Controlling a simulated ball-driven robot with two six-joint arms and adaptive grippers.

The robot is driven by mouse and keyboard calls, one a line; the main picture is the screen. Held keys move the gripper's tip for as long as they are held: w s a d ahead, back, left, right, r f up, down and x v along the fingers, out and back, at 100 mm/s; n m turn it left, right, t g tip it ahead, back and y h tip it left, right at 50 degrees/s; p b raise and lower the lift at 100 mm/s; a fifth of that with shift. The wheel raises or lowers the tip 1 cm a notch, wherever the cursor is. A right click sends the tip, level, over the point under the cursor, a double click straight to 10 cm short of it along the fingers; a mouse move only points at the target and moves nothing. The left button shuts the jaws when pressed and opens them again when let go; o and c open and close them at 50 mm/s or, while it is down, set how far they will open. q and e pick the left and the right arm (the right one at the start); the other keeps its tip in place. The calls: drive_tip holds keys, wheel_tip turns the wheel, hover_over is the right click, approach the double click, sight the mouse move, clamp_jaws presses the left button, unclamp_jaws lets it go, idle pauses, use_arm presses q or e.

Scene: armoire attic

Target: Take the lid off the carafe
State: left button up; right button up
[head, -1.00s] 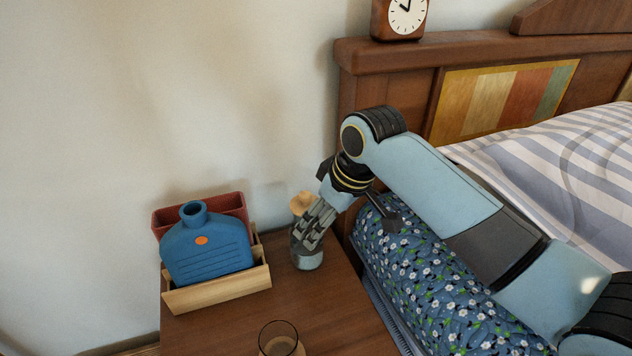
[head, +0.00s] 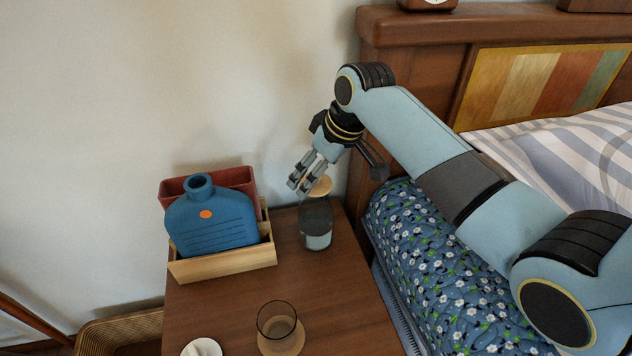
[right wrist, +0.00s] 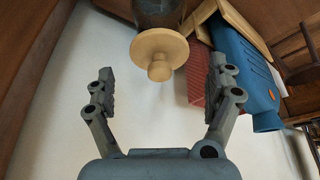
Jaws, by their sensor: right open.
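The carafe (head: 316,232) is a dark, see-through vessel upright at the back of the wooden nightstand, near the bed. Its pale wooden lid (head: 319,187) sits on top, and the lid's disc and knob show in the right wrist view (right wrist: 159,48). My right gripper (head: 306,186) is open and empty, up beside the lid on its left in the head view. In the right wrist view the lid appears between and beyond the open fingers (right wrist: 159,88), with no finger seen touching it. My left gripper is not in view.
A blue bottle-shaped container (head: 212,226) stands in a light wooden box (head: 225,264) left of the carafe, with a red box (head: 241,178) behind. A glass (head: 277,322) and a white dish (head: 201,347) are in front. The bed (head: 430,250) is at right.

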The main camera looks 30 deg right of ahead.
drive_tip(key=shift+x, duration=0.75)
drive_tip(key=shift+c, duration=0.9)
drive_tip(key=c, duration=1.2)
drive_tip(key=shift+r, duration=0.1)
wheel_tip(320, 180, up, 4)
drive_tip(key=shift+w+r+p, duration=0.1)
drive_tip(key=shift+r+p, duration=0.15)
drive_tip(key=shift+p, duration=0.1)
drive_tip(key=s+r, duration=0.2)
drive_tip(key=s, duration=0.2)
drive_tip(key=s+d+r+p, duration=0.1)
drive_tip(key=s+r, duration=0.1)
drive_tip(key=s, duration=0.1)
drive_tip(key=s+d+r, duration=0.1)
drive_tip(key=s+r, duration=0.1)
drive_tip(key=s, duration=0.2)
drive_tip(key=shift+s+r+p, duration=0.25)
drive_tip(key=shift+s+p, duration=0.05)
drive_tip(key=shift+p, duration=0.05)
